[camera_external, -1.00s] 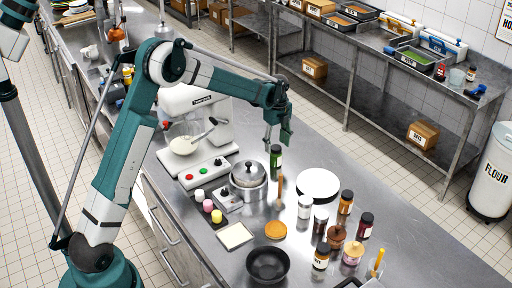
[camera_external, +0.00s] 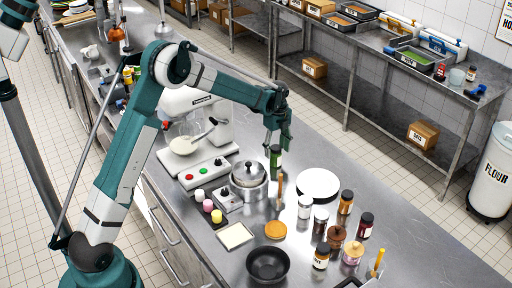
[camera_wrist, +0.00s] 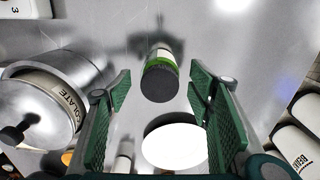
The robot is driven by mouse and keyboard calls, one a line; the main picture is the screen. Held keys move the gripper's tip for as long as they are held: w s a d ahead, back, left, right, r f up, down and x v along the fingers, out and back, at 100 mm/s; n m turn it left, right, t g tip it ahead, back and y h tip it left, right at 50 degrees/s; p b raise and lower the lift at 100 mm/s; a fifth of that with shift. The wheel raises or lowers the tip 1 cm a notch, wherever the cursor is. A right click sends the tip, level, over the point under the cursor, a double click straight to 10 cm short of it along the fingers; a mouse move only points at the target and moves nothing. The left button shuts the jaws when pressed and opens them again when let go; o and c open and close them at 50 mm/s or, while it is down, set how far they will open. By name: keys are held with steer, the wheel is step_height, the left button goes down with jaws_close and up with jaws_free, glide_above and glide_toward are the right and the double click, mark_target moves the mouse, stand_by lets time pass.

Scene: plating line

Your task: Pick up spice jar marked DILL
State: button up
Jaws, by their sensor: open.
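A spice jar (camera_external: 276,157) with a green body and dark lid stands upright on the steel counter, beyond the metal pot. Its marking cannot be read in either view. In the wrist view the jar (camera_wrist: 161,66) shows its black lid, a green band and a pale label. My gripper (camera_external: 278,146) is open just above the jar, with its fingers reaching down on either side of the lid. In the wrist view the jar appears between the two green finger pads of my gripper (camera_wrist: 160,80), with gaps on both sides. The fingers hold nothing.
The metal pot (camera_external: 248,173) stands close to the jar's left, and a white round plate (camera_external: 318,184) lies to its right. Several other jars (camera_external: 305,207) stand nearer the front. A mixer (camera_external: 206,115) stands behind.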

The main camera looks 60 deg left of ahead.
mark_target(276, 157)
steer(key=shift+f, duration=2.6)
steer(key=c, duration=1.2)
steer(key=shift+r, duration=0.15)
steer(key=shift+r, duration=4.85)
